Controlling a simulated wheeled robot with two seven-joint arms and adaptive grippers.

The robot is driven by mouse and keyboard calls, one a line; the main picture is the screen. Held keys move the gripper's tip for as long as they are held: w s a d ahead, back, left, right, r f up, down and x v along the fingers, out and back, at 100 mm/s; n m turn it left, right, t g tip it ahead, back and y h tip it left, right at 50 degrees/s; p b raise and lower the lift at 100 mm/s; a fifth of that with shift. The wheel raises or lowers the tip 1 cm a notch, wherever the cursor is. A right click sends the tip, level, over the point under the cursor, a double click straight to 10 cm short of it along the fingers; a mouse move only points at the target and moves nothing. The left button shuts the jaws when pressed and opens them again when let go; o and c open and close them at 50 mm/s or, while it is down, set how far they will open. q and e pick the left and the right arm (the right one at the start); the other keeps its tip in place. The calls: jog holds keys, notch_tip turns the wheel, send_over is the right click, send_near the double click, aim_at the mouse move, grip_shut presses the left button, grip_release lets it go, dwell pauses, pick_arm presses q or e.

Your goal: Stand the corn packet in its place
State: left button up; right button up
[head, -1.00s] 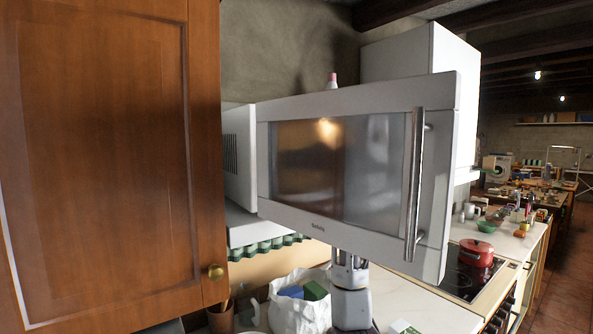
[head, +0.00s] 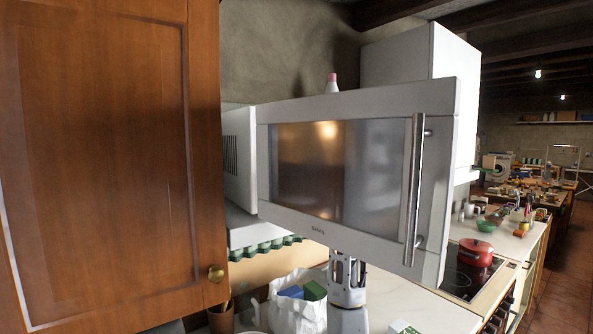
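I cannot make out a corn packet for certain. A white bag (head: 297,316) on the counter holds a blue packet (head: 291,292) and a green packet (head: 314,290). A small white and green item (head: 404,327) is cut by the bottom edge. A grey gripper body, which I take to be my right gripper (head: 346,270), rises right of the bag. Its upper end is hidden by the open microwave door, so its fingers and any held thing do not show. My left gripper is out of view.
The microwave door (head: 440,250) stands wide open across the middle. A wooden cupboard door (head: 100,150) blocks the left side. A pink-capped bottle (head: 332,84) shows above the microwave. A red pot (head: 474,252) stands on the hob. The counter (head: 440,316) has bare room at right.

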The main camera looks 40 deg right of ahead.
jog(key=o, duration=1.4)
jog(key=shift+f, duration=0.15)
jog(key=shift+s, duration=0.6)
jog(key=s+b, duration=0.1)
jog(key=s, duration=0.2)
jog(key=s+a+b, duration=0.1)
jog(key=s, duration=0.3)
jog(key=s+b, duration=0.1)
jog(key=s, duration=0.2)
jog(key=shift+s+a, duration=0.15)
jog(key=shift+s, duration=0.25)
